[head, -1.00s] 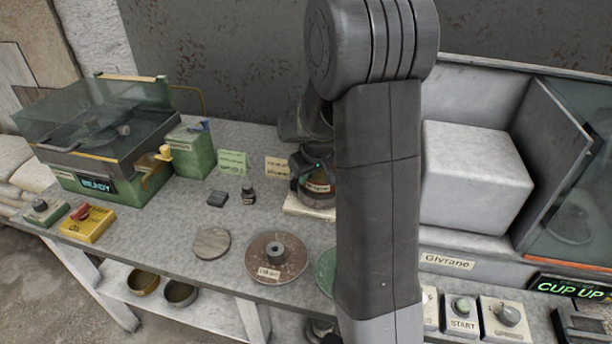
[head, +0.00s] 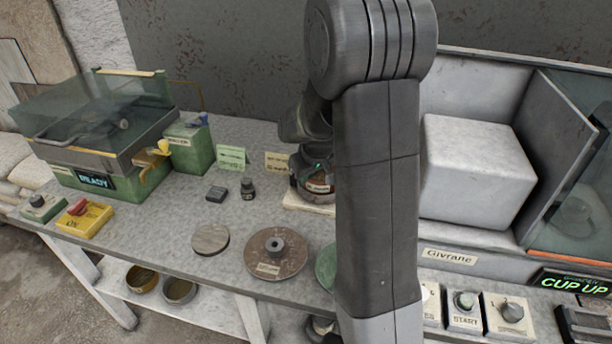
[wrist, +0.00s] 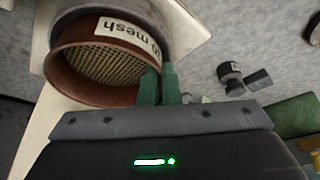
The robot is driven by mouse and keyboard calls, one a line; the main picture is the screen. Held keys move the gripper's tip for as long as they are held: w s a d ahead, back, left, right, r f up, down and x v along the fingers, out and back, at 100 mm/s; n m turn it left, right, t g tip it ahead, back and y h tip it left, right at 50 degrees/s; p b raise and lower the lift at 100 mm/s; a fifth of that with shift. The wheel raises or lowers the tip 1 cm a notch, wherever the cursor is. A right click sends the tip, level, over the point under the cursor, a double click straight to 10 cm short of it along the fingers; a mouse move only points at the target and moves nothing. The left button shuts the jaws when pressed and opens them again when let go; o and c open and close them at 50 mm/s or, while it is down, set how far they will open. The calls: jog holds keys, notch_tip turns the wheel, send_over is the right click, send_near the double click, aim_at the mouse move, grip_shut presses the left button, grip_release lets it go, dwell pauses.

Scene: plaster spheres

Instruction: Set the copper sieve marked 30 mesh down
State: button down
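The copper sieve (wrist: 105,62) fills the upper left of the wrist view, with woven mesh inside and a pale label reading "mesh"; the number is partly hidden. My gripper (wrist: 160,84) has its two green fingers close together on the sieve's wall, one inside the rim and one outside. In the head view the sieve (head: 319,187) shows in part beside my arm, above a pale board (head: 308,206) on the bench. A grey round rim shows behind the sieve in the wrist view. I cannot tell whether the sieve rests on it.
Left of the board stand a small dark bottle (head: 248,189), a dark block (head: 216,194) and two note cards (head: 232,157). In front lie a grey disc (head: 210,239) and a brown disc (head: 277,254). A white block (head: 475,175) stands right. My arm hides the middle.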

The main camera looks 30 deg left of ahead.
jog(key=shift+f, duration=0.3)
jog(key=c, duration=1.6)
grip_release()
jog(key=shift+o, duration=0.2)
jog(key=shift+r+p, duration=1.05)
jog(key=shift+r, duration=1)
